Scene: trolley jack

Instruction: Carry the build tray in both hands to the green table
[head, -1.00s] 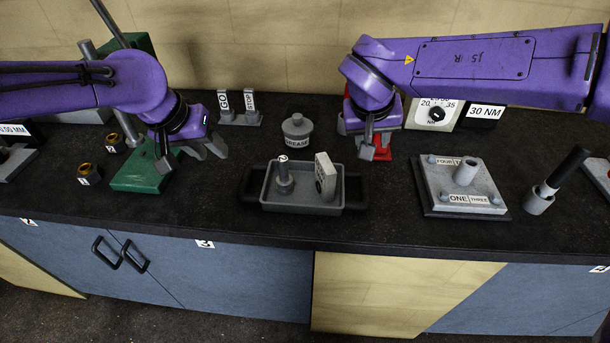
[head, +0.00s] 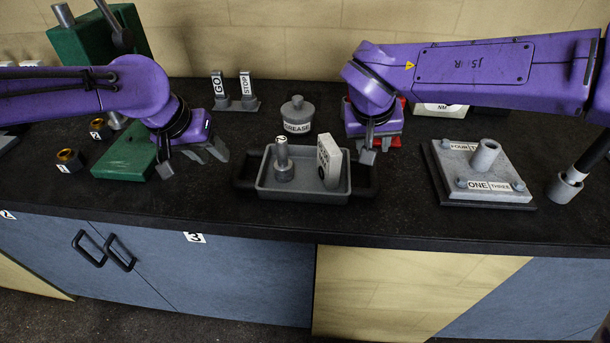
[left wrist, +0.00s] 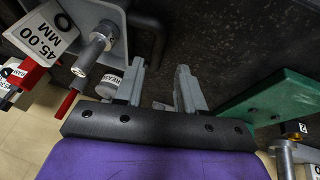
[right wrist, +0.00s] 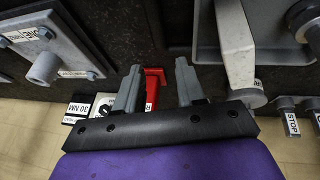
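The grey build tray (head: 265,188) rests on the dark bench with black handles at its left and right ends. It holds an upright grey stud (head: 283,165) and a pale block (head: 330,160), which reads 45.00 MM in the left wrist view (left wrist: 42,38). My left gripper (head: 190,160) is open and empty, left of the tray, with a gap to the left handle (left wrist: 150,38). My right gripper (head: 379,150) is open and empty, above and close to the right handle (head: 364,181). No green table is visible.
A grease pot (head: 297,116) and GO/STOP pieces (head: 235,98) stand behind the tray. A green stand (head: 125,155) and brass nuts (head: 70,160) are at left. A grey plate with a post (head: 480,172) is at right. The bench front before the tray is clear.

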